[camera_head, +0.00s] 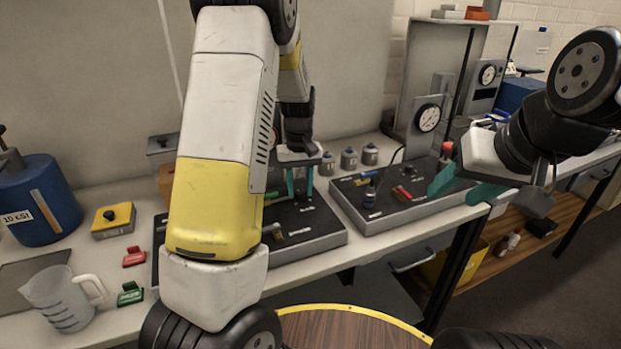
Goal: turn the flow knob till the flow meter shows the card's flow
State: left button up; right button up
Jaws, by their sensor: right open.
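A round white dial (428,117) stands behind the right black panel (425,208), and a second dial (487,75) is further back. Their readings are too small to read, and I cannot tell which is the flow meter. A dark upright knob-like part (370,194) and a red-handled part (402,192) are on that panel; I cannot tell which is the flow knob. No readable flow card shows. My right gripper (462,188) is open above the panel's right end. My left gripper (300,181) points down over the left black panel (325,238); its fingers look apart, but any grip is unclear.
A blue cylinder (38,205), a yellow box with a black knob (113,219), a measuring jug (64,298), and red (134,257) and green (130,293) pieces are at left. Grey weights (349,158) stand behind the panels. My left arm hides part of the bench.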

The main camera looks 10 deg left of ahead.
aim_at(300, 192)
pick_arm(q)
grip_shut()
jog(key=shift+m, duration=1.8)
jog(key=shift+o, duration=2.3)
grip_release()
jog(key=shift+r, duration=3.95)
